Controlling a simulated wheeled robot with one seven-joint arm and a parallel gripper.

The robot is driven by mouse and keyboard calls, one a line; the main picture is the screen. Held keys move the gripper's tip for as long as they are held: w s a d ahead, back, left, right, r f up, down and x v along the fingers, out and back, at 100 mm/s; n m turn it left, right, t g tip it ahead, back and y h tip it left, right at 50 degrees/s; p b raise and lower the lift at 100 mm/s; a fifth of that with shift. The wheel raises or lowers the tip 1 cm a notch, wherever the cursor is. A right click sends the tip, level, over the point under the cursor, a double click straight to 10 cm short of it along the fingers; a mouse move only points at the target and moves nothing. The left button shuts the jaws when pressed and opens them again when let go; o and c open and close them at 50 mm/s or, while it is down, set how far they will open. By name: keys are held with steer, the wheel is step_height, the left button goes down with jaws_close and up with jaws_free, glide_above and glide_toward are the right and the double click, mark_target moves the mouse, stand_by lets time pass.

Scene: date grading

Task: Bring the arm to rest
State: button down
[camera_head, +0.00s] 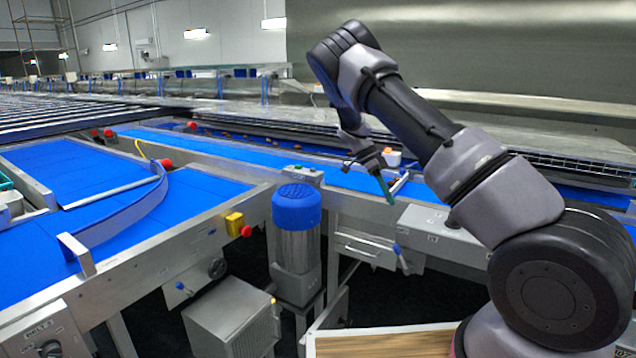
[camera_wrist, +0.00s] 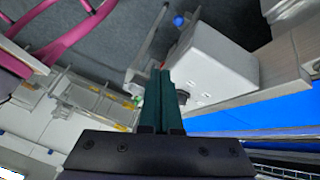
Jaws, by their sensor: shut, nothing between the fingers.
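My gripper (camera_head: 384,186) hangs from my raised, bent arm in the head view, over the near edge of the blue belt on the right. Its green fingers point down and hold nothing. In the wrist view my gripper (camera_wrist: 160,80) shows as two dark green fingers close together, shut, with nothing between them. Behind the fingers in that view lies a pale grey box (camera_wrist: 218,65) on the conveyor frame. I cannot tell how far the fingertips are from it.
A blue belt (camera_head: 250,157) runs behind the gripper. Another belt (camera_head: 75,165) with a curved guide lies left. A blue-capped motor (camera_head: 297,215) stands between. A grey control box (camera_head: 440,232) sits on the frame below the gripper. A wooden-topped surface (camera_head: 385,343) is at the front.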

steer(key=s+r+n+t+y, duration=0.25)
steer(key=s+r, duration=0.25)
steer(key=r, duration=0.3)
steer(key=s+d+r+n+t+y, duration=0.1)
steer(key=s+r+n+y, duration=0.15)
steer(key=s+r, duration=0.4)
steer(key=s+r+n+t+y, duration=0.2)
steer(key=s+r+n, duration=0.15)
steer(key=r, duration=0.55)
steer(key=s+a+r+n+t, duration=0.1)
steer(key=s+r+n+t, duration=0.2)
steer(key=s, duration=0.5)
steer(key=s+r+n+t, duration=0.3)
steer(key=s+n, duration=0.2)
steer(key=s, duration=0.3)
steer(key=shift+s+a+r, duration=0.2)
steer(key=shift+a+r, duration=0.1)
steer(key=shift+a, duration=0.1)
